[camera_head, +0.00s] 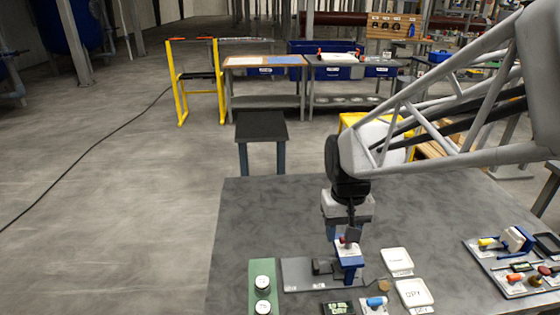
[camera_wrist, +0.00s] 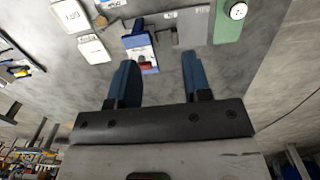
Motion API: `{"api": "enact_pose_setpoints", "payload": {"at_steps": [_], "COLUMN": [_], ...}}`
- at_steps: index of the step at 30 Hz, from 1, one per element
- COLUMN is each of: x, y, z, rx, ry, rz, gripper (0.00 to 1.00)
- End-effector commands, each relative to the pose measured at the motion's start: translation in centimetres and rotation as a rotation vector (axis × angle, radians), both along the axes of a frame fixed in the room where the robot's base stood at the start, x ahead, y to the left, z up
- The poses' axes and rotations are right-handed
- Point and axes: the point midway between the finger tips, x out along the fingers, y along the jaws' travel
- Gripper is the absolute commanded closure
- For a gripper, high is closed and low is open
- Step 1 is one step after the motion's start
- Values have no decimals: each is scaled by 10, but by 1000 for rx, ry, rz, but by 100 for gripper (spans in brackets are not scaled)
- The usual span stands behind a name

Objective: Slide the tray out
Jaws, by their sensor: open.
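A small blue press (camera_head: 347,262) with a red part on it stands on a grey base plate (camera_head: 296,275) on the table. It also shows in the wrist view as the blue press (camera_wrist: 140,46), beyond my fingertips, with the base plate (camera_wrist: 187,30) beside it. A dark block (camera_head: 322,267) sits on the plate left of the press. I cannot clearly make out a tray in the press. My gripper (camera_head: 343,237) is above and behind the press in the head view. In the wrist view my gripper (camera_wrist: 158,60) has its two blue fingers apart, with nothing between them.
A green strip (camera_head: 257,300) with white-topped round pieces lies left. A small display (camera_head: 338,308) is in front. A board with several tools (camera_head: 515,265) is at the far right. The table (camera_head: 250,215) behind is clear.

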Motion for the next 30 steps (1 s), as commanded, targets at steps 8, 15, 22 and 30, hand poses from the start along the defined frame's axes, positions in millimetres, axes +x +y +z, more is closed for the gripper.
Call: {"api": "enact_pose_setpoints", "payload": {"at_steps": [8,15,22,30], "x": [37,65,91,119], "y": [4,7,10,15], "z": [-31,-61,-92,-135], "rx": [2,3,3,2], "ry": [82,150,214,290], "rz": [2,4,6,8], "gripper": [55,55,55,55]}}
